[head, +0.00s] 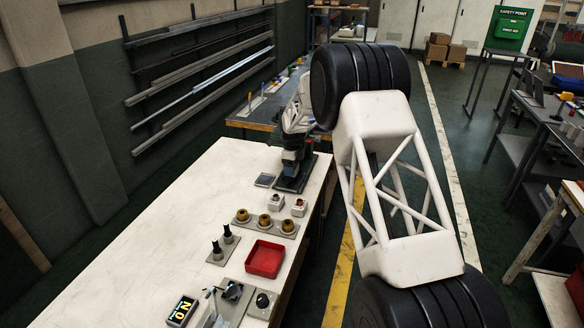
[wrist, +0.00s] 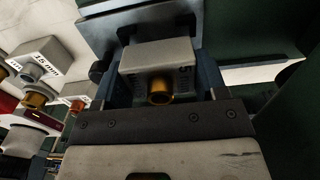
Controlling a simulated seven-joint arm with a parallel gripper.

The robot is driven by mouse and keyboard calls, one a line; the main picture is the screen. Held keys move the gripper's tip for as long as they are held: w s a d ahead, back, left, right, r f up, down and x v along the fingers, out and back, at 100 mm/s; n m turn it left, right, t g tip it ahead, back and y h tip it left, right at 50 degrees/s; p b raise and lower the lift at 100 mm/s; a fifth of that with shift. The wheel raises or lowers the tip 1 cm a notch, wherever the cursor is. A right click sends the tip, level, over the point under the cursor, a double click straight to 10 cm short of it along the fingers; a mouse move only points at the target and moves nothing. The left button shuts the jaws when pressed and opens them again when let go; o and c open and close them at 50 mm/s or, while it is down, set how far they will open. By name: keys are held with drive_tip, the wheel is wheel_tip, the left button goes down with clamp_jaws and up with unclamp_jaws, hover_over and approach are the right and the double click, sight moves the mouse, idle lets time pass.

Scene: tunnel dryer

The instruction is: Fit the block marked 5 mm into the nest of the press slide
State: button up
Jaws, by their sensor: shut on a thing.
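In the wrist view the grey block marked 5 (wrist: 165,54) sits between the dark blue fingers of my gripper (wrist: 160,70), which is shut on it. Dark grey metal of the press (wrist: 150,22) lies just beyond the block. I cannot tell whether the block touches it, and the nest is not clearly visible. In the head view the dark press (head: 294,170) stands at the table's far right edge, where my arm reaches; the gripper's jaws and held block cannot be made out there.
Two other pale blocks stand on the white table (head: 150,210), one left (head: 276,202) and one right (head: 298,207). Nearby are a plate of brass parts (head: 282,230), a red tray (head: 264,260) and dark pegs (head: 223,243). A block marked 15 mm (wrist: 35,68) shows left in the wrist view.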

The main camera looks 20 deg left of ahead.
drive_tip(key=shift+f, duration=1)
idle(0.4)
drive_tip(key=o, duration=1.2)
drive_tip(key=shift+f, duration=0.1)
drive_tip(key=shift+r, duration=4.05)
